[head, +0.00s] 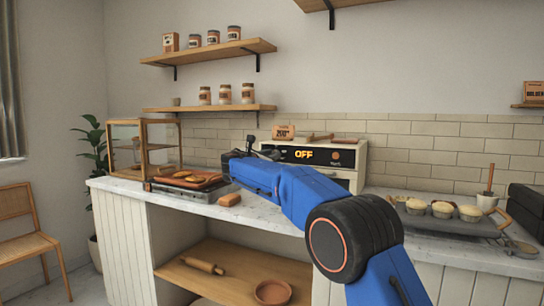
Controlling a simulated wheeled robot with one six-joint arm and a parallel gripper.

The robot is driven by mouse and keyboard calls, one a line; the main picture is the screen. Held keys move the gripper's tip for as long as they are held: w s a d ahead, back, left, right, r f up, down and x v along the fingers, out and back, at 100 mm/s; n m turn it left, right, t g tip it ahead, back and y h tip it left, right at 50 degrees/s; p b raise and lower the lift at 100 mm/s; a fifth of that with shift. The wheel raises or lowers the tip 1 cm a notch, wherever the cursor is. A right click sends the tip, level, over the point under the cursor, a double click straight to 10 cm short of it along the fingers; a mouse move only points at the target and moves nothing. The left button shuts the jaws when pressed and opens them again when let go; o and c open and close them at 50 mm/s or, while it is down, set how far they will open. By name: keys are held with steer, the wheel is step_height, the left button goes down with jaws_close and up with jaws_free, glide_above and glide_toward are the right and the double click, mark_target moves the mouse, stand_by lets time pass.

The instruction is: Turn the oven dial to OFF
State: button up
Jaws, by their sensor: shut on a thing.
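The oven (350,157) is a cream box on the counter with a black front panel. Its display (304,154) reads OFF in orange. A small orange round mark (336,155) with tiny lettering is at the panel's right. My gripper (272,155) is at the left end of the panel, at the end of my blue arm, and is shut on the oven dial. The dial itself is hidden behind the dark gripper and wrist, so its pointer cannot be read.
A tray of pastries (188,180) on a dark stand is left of my arm, with a small brown block (229,199) nearby. A wood-framed glass case (127,145) stands behind it. A pan with several pale cakes (444,209) is at right. Wall shelves (215,52) hold jars.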

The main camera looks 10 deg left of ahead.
steer(key=shift+f+n, duration=0.15)
steer(key=shift+n, duration=0.45)
steer(key=o, duration=1)
steer(key=shift+o, duration=0.2)
steer(key=shift+s+a, duration=0.1)
steer(key=v, duration=1.7)
steer(key=shift+s+a, duration=0.1)
steer(key=shift+s, duration=0.05)
